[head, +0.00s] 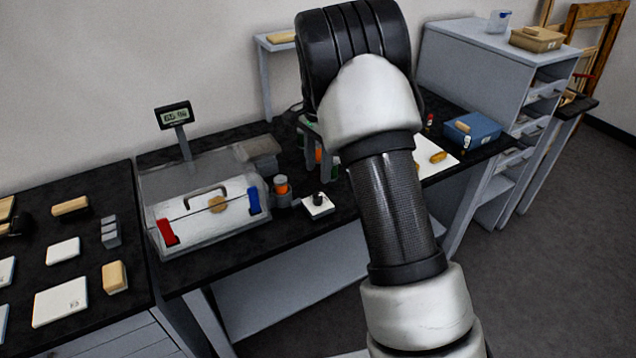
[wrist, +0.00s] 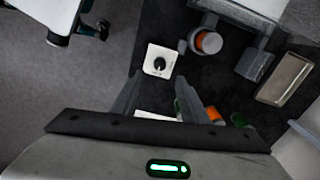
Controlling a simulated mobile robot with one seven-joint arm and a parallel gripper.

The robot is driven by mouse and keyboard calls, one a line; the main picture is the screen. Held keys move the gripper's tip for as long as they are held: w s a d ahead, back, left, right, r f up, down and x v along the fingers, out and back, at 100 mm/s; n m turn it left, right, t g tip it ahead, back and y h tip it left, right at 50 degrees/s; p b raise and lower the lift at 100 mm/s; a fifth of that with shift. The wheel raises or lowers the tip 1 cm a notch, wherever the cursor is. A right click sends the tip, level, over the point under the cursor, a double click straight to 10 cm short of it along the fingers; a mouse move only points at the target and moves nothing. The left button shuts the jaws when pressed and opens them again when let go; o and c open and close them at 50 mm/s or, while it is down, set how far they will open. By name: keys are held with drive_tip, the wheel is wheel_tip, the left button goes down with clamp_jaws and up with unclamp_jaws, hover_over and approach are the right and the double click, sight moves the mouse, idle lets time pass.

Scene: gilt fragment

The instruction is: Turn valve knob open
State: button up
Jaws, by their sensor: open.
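The valve knob (head: 317,197) is a small black knob on a white square plate, lying near the front edge of the black bench in the head view. In the wrist view the knob (wrist: 159,63) shows from above, with dark marks on the plate beside it. My gripper (wrist: 162,92) is open, its two grey fingers apart with nothing held between them. The knob lies beyond the fingertips in the wrist view, not touching them. In the head view my arm hides part of my gripper, which hangs over the bench behind the knob plate.
An orange-topped grey container (head: 281,188) stands close left of the plate; it also shows in the wrist view (wrist: 207,42). A clear case (head: 205,208) with red and blue parts is further left. A blue bin (head: 472,131) stands right. The bench's front edge is near the knob.

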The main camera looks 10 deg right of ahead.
wheel_tip(320, 180, up, 8)
drive_tip(key=shift+r, duration=0.25)
